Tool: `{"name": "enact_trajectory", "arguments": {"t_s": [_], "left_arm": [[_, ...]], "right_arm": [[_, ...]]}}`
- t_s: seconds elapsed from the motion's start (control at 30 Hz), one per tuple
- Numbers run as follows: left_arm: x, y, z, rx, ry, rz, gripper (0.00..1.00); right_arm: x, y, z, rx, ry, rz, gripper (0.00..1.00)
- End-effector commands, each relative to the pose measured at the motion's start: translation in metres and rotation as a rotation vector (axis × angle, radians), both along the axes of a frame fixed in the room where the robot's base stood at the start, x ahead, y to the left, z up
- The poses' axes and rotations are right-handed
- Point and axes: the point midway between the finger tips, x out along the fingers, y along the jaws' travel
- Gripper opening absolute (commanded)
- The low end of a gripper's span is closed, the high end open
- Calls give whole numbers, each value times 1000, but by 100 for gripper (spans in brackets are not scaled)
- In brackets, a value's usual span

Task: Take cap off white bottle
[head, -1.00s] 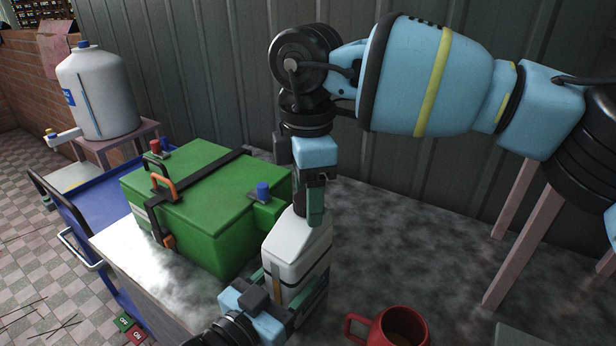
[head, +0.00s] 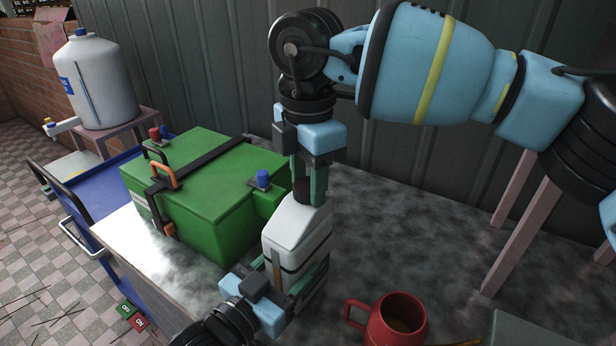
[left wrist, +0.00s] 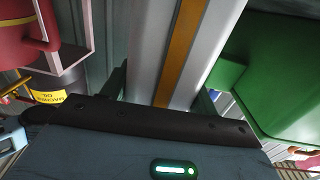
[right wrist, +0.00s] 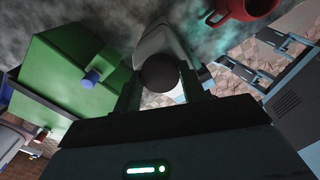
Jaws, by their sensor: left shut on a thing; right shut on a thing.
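The white bottle (head: 290,236) stands on the grey mottled table, with an orange strip down its side. My left gripper (head: 288,290) is shut around its lower body; in the left wrist view the bottle (left wrist: 150,45) fills the space between the fingers. The black cap (head: 302,190) is at the bottle's top. My right gripper (head: 308,186) points down from above and is shut on it, one finger on each side. In the right wrist view the round dark cap (right wrist: 159,72) hides the neck, so I cannot tell whether it is loose.
A green box (head: 205,195) with a black strap and a blue-capped block stands close left of the bottle. A red mug (head: 392,318) sits to the right, near the front. A blue cart (head: 95,190) and a large white jug (head: 100,85) are further left. The table behind the mug is clear.

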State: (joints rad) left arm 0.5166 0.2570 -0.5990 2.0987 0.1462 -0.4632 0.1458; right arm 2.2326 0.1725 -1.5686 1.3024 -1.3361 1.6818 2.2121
Motion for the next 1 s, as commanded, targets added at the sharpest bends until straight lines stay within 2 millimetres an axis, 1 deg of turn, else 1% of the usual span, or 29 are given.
{"name": "enact_trajectory", "arguments": {"t_s": [0.1, 1.0], "left_arm": [[0, 0, -1, 1, 2, 0, 0], [0, 0, -1, 1, 2, 0, 0]], "right_arm": [[0, 0, 0, 1, 0, 194, 14], [0, 1, 1, 1, -1, 1703, 14]]}}
